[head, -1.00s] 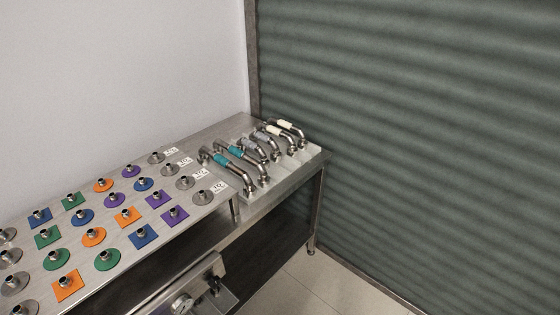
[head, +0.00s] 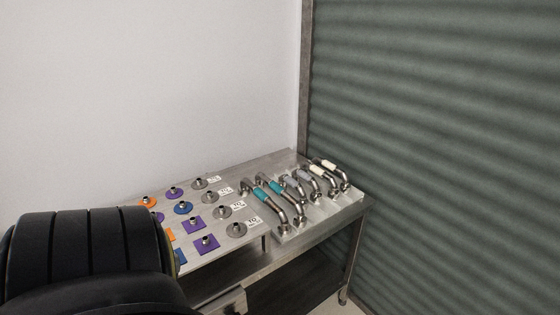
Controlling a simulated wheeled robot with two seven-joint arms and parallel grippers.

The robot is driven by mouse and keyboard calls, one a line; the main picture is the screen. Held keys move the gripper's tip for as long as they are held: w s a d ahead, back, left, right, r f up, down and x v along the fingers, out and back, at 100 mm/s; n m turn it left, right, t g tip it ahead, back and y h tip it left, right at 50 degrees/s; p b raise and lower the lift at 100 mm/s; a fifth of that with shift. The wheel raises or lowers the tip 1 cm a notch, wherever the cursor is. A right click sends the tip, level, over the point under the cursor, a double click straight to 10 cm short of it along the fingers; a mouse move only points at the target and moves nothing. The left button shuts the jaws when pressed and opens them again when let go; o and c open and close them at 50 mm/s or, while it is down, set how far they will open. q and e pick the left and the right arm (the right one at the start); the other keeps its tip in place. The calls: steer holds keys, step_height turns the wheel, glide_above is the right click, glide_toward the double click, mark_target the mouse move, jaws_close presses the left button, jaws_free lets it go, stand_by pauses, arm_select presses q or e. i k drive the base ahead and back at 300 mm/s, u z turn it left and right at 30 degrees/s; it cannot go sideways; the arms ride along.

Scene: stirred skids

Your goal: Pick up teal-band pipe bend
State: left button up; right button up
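Two pipe bends with teal bands lie side by side on a metal rack plate at the right end of the table. The nearer-left teal-band pipe bend (head: 261,197) has its band at mid-length. The other teal-band pipe bend (head: 278,189) lies just right of it. Both are curved metal tubes with ends on the plate. A large black ribbed part of my arm fills the lower left of the head view. Neither gripper is in view.
Pipe bends with grey bands (head: 300,176) and cream bands (head: 329,165) lie right of the teal ones. Flanged fittings on purple squares (head: 206,246), blue discs and orange pieces stand on the table (head: 240,170) to the left. A wall and a green shutter (head: 450,130) stand behind.

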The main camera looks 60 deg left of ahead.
mark_target(285, 229)
steer(key=i, duration=1.1)
steer(key=u, duration=3.55)
